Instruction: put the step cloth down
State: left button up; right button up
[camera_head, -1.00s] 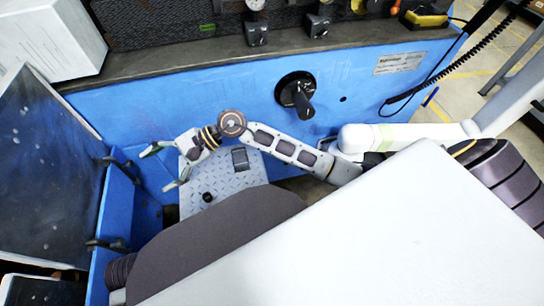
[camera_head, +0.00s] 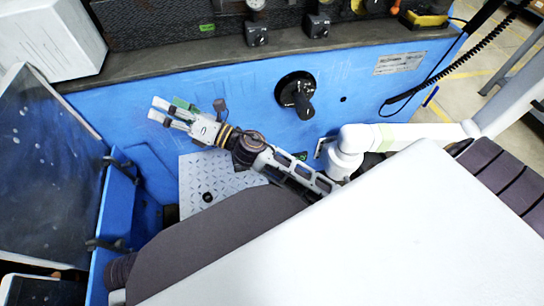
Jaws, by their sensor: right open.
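No step cloth can be made out in this view. My right gripper (camera_head: 163,110) is open, with its fingers pointing left in front of the blue machine front. The fingers are seen nearly edge-on, with a green patch by them, and no cloth shows between them. The grey diamond-plate step (camera_head: 225,178) lies below the right wrist. A small round black part (camera_head: 207,197) is on the step's bare surface. My own body hides the near part of the step. My left gripper is not in view.
The blue machine front (camera_head: 230,90) stands behind the gripper, with a black rotary handle (camera_head: 298,95) to its right. A dark tilted panel (camera_head: 45,170) and a blue side wall (camera_head: 120,205) close off the left. A grey ledge (camera_head: 200,55) runs above.

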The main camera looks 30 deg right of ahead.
aim_at(270, 205)
jog(key=w+d+f+m+t+h, duration=0.2)
jog(key=d+f+m+h, duration=0.65)
jog(key=m, duration=0.65)
jog(key=s+d+f+m+g+h, duration=0.2)
jog(key=s+d+f+m+g, duration=0.1)
jog(key=f, duration=0.3)
jog(key=s+d+f+m+g+h, duration=0.2)
jog(key=s+d+f+m+g, duration=0.1)
jog(key=s+f+m, duration=0.1)
jog(key=s+d+f+m+g+h, duration=0.2)
jog(key=s+d+f+m+g, duration=0.1)
jog(key=f+m, duration=0.3)
jog(key=shift+s+f, duration=0.8)
jog(key=shift+f, duration=0.3)
jog(key=s+f+m+g, duration=0.1)
jog(key=s+f+g, duration=0.1)
jog(key=s, duration=0.2)
jog(key=s+f+m+g+y, duration=0.1)
jog(key=s+f+m+g, duration=0.1)
jog(key=s, duration=0.2)
jog(key=s+a+f+m+g, duration=0.1)
jog(key=s+f+g, duration=0.1)
jog(key=s, duration=0.2)
jog(key=shift+s+y, duration=0.1)
jog(key=shift+y, duration=0.15)
jog(key=shift+s+a+m, duration=0.15)
jog(key=shift+s+m, duration=0.15)
jog(key=shift+s, duration=0.2)
jog(key=shift+f, duration=0.1)
